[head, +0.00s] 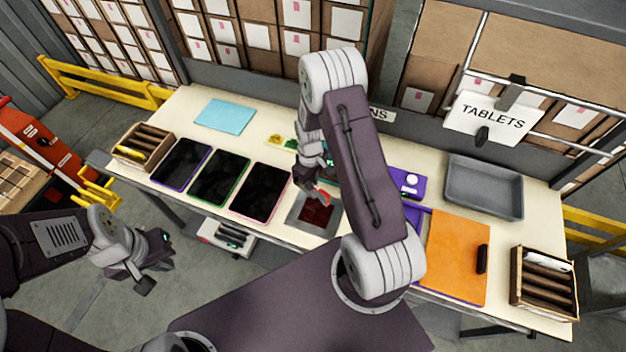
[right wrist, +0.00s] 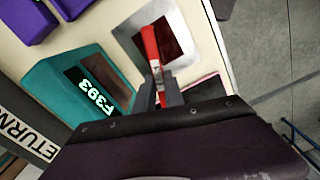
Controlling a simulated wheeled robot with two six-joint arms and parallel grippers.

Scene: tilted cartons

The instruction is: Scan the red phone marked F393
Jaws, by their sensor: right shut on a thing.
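My right gripper (head: 312,190) is shut on a thin red phone (right wrist: 151,48), seen nearly edge-on in the right wrist view. The gripper (right wrist: 166,95) holds it over the scanner (head: 327,226), a silver plate with a dark red window that also shows in the right wrist view (right wrist: 203,32). I cannot tell whether the phone touches it. No marking on the phone is readable. A teal holder (right wrist: 50,76) with an F393 label (right wrist: 92,92) lies beside the scanner. My left gripper (head: 155,264) is empty and open, off the table's front left.
Several dark tablets (head: 220,178) lie left of the scanner, with a blue sheet (head: 224,116) behind. To the right are a purple item (head: 408,183), an orange panel (head: 457,258), a grey tray (head: 484,190) and a wooden box (head: 544,300). Another box (head: 130,158) stands far left.

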